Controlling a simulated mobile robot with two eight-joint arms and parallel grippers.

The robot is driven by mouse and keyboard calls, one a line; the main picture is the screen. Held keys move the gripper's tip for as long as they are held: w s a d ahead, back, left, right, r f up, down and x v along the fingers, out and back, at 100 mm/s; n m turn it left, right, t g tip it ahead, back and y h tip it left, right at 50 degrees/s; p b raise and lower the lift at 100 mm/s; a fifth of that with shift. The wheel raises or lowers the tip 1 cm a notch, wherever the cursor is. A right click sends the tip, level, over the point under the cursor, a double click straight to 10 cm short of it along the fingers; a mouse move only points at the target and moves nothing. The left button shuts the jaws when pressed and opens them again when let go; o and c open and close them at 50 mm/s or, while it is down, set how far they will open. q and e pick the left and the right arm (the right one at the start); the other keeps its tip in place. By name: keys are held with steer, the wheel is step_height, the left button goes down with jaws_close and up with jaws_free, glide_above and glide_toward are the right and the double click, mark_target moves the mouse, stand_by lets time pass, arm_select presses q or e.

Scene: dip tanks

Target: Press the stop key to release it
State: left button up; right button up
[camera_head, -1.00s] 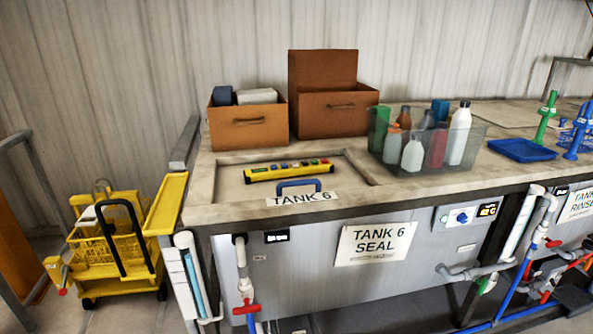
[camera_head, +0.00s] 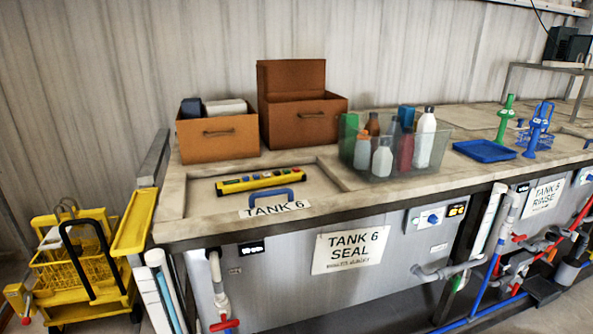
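A yellow key panel (camera_head: 258,182) lies on the recessed lid of tank 6, behind the blue handle (camera_head: 271,196). It carries a row of several small coloured keys (camera_head: 268,174). Red and blue ones show at its right end. The keys are too small to read, so I cannot tell which is the stop key or whether it is pressed in. Neither of my grippers shows in the head view.
Two brown boxes (camera_head: 218,138) stand behind the panel. A clear bin (camera_head: 440,150) of bottles stands to the right, with a blue tray (camera_head: 484,151) beyond. A yellow mop cart (camera_head: 85,270) is on the floor at left. The tank's front edge is clear.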

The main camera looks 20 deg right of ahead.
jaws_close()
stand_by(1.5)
